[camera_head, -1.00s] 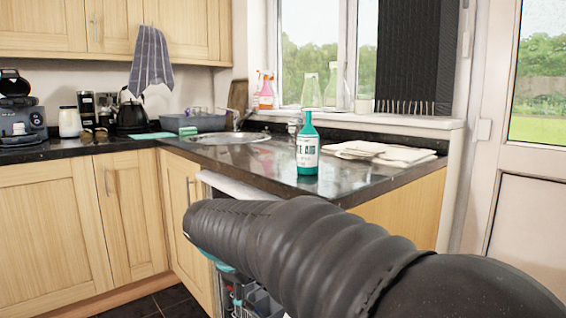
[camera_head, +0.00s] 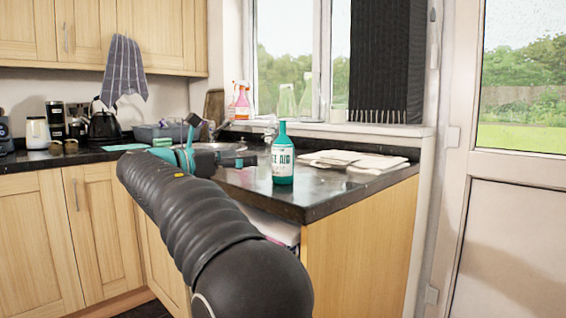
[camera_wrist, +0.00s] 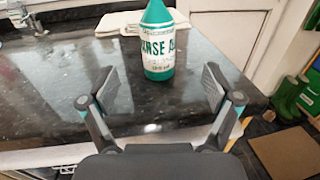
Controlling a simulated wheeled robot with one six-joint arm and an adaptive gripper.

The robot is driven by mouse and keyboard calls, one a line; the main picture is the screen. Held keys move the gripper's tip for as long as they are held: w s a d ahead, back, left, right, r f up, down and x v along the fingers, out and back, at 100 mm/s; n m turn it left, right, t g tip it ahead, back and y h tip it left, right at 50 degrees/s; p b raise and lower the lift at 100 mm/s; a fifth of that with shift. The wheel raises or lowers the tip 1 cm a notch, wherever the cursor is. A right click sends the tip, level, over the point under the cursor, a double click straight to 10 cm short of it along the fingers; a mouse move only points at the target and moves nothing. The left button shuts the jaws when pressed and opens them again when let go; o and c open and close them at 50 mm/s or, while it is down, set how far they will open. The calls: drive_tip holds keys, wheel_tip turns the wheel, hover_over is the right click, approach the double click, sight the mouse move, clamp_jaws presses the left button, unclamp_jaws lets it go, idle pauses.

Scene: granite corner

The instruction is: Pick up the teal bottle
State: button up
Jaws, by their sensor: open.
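The teal bottle (camera_head: 283,156) with a white label stands upright on the dark granite counter, near its front corner. In the wrist view the bottle (camera_wrist: 157,45) is upright, centred beyond the fingertips, its top cut off by the frame edge. My gripper (camera_wrist: 158,90) is open and empty, one finger to each side of the bottle's line, with bare counter between.
Folded cloths (camera_head: 352,160) lie on the counter behind and right of the bottle. A sink (camera_head: 232,148) is behind my gripper. Spray bottles (camera_head: 242,100) stand on the windowsill. Green boots (camera_wrist: 290,95) stand on the floor at right.

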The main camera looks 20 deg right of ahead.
sight(274, 152)
drive_tip(key=d, duration=0.3)
drive_tip(key=w+d, duration=0.1)
drive_tip(key=d, duration=0.2)
drive_tip(key=shift+w+d, duration=0.2)
drive_tip(key=shift+d, duration=0.2)
drive_tip(key=shift+w+d+r+b, duration=0.15)
drive_tip(key=shift+w+d, duration=0.1)
drive_tip(key=shift+d, duration=0.65)
drive_tip(key=shift+w+d+b, duration=0.15)
drive_tip(key=shift+w+d, duration=0.1)
drive_tip(key=shift+d, duration=0.7)
drive_tip(key=shift+w+d+r+b, duration=0.15)
drive_tip(key=shift+w+d, duration=0.1)
drive_tip(key=shift+d, duration=0.65)
drive_tip(key=c, duration=1.5)
